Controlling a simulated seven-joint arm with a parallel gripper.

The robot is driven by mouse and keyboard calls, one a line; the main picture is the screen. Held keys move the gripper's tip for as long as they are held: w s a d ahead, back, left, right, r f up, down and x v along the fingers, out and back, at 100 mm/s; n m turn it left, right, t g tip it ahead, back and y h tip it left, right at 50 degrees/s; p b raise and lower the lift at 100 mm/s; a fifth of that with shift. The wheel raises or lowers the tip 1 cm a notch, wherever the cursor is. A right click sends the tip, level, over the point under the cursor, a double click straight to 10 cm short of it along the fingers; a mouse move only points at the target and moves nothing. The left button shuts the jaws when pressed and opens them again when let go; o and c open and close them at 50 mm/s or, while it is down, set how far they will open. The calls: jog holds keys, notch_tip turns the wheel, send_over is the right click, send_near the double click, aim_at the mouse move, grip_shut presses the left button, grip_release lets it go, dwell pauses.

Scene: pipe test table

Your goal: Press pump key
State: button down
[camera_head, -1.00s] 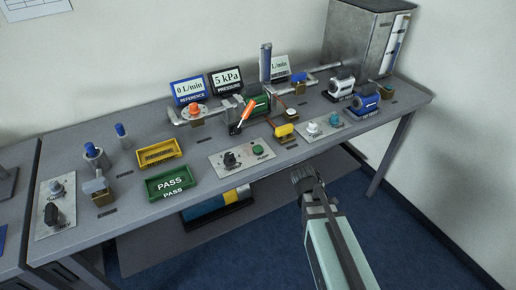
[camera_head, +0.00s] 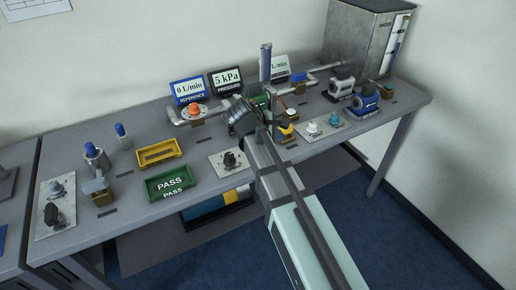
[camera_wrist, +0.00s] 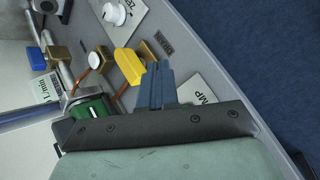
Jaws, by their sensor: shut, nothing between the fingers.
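The white control plate with the black knob (camera_head: 230,160) is partly in view in the head view. Its right part, where the green pump key sits, is hidden behind my arm. In the wrist view the plate lettered "MP" (camera_wrist: 205,95) shows beside my fingers, and the pump key itself is hidden. My gripper (camera_wrist: 156,68) is shut and empty, over the table near this plate. In the head view the end of my arm hides the fingertips. Whether they touch the key cannot be told.
A yellow valve handle (camera_wrist: 129,66) lies close beside my fingers; copper piping is near. The green PASS tray (camera_head: 170,183) is left.

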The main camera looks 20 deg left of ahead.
jog(key=a+r, duration=0.5)
jog(key=a, duration=0.2)
jog(key=shift+s+a+r+h, duration=0.15)
jog(key=shift+s+r+h, duration=0.25)
jog(key=shift+f, duration=0.15)
jog(key=shift+f, duration=4.25)
jog(key=shift+f, duration=0.85)
jog(key=shift+r, duration=0.85)
jog(key=shift+r, duration=2.5)
